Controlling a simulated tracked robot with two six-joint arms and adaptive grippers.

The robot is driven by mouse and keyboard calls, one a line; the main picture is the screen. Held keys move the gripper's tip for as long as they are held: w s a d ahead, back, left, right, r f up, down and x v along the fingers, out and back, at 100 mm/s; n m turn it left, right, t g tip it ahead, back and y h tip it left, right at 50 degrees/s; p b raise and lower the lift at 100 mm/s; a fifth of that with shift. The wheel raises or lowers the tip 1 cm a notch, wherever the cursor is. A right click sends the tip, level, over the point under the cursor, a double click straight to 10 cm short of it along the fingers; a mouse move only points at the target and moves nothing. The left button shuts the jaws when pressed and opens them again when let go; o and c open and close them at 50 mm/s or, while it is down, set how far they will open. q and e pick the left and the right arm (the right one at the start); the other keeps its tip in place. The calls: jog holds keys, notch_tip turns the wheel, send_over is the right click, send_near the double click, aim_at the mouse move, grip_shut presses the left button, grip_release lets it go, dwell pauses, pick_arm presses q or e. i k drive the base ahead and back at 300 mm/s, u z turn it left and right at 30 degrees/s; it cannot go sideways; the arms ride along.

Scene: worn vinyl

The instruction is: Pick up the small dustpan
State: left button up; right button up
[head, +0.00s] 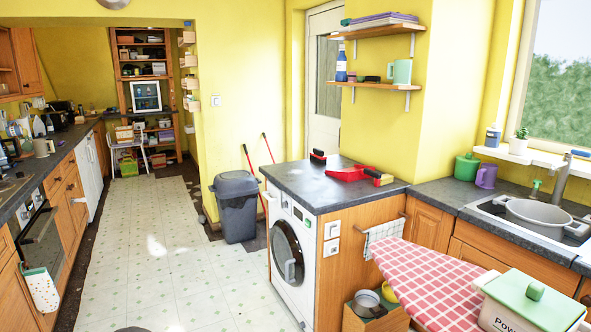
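A small red dustpan (346,174) lies on the dark worktop (300,190) above the washing machine, in the middle of the head view. A red, yellow and black handle-like piece (379,178) lies at its right end; I cannot tell whether it is part of the dustpan. A small red and black item (318,156), perhaps a brush, lies behind it near the worktop's back edge. Neither of my grippers is in view.
The washing machine (291,252) stands under the worktop. A grey bin (236,207) and red poles stand to its left. A pink checked ironing board (430,283) and white box (530,303) are at front right. The tiled floor (165,250) at left is largely clear.

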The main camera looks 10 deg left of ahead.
aim_at(350, 175)
jog(key=u, duration=0.65)
jog(key=i, duration=2.8)
jog(key=z, duration=0.6)
